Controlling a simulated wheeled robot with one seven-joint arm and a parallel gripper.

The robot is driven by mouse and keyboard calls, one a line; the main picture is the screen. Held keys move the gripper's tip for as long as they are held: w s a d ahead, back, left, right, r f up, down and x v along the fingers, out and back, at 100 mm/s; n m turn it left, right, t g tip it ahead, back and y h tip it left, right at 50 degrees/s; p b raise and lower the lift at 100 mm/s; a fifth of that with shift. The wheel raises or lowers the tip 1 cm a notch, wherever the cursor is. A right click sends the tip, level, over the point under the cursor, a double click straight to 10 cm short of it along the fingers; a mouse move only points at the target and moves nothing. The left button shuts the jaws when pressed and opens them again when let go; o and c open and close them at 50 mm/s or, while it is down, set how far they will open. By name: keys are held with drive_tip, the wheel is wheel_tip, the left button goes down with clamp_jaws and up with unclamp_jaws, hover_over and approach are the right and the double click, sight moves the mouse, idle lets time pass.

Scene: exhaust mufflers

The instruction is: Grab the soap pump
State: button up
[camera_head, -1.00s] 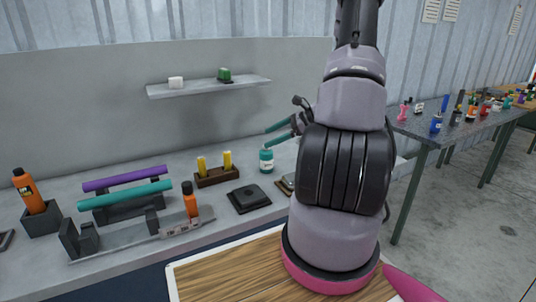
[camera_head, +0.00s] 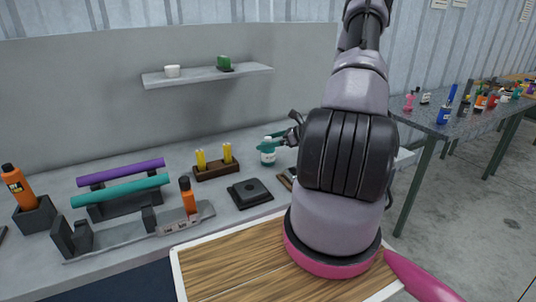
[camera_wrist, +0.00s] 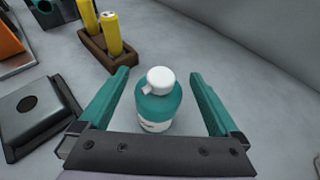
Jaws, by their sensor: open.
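The soap pump is a teal bottle with a white pump top and a pale label. It stands upright on the grey bench in the head view (camera_head: 267,154). In the wrist view the soap pump (camera_wrist: 158,100) sits between the two teal fingers of my gripper (camera_wrist: 160,95). The gripper is open, with a gap visible on each side of the bottle. In the head view my gripper (camera_head: 275,140) is at the bottle, partly hidden behind my arm.
A brown holder with yellow cylinders (camera_head: 216,170) stands left of the bottle. A dark square block (camera_head: 249,193) lies in front. A shelf (camera_head: 207,76) hangs on the wall behind. Purple and teal tubes on a rack (camera_head: 121,190) are farther left.

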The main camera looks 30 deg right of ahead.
drive_tip(key=shift+x, duration=1.5)
clamp_jaws()
drive_tip(key=shift+s+f, duration=0.1)
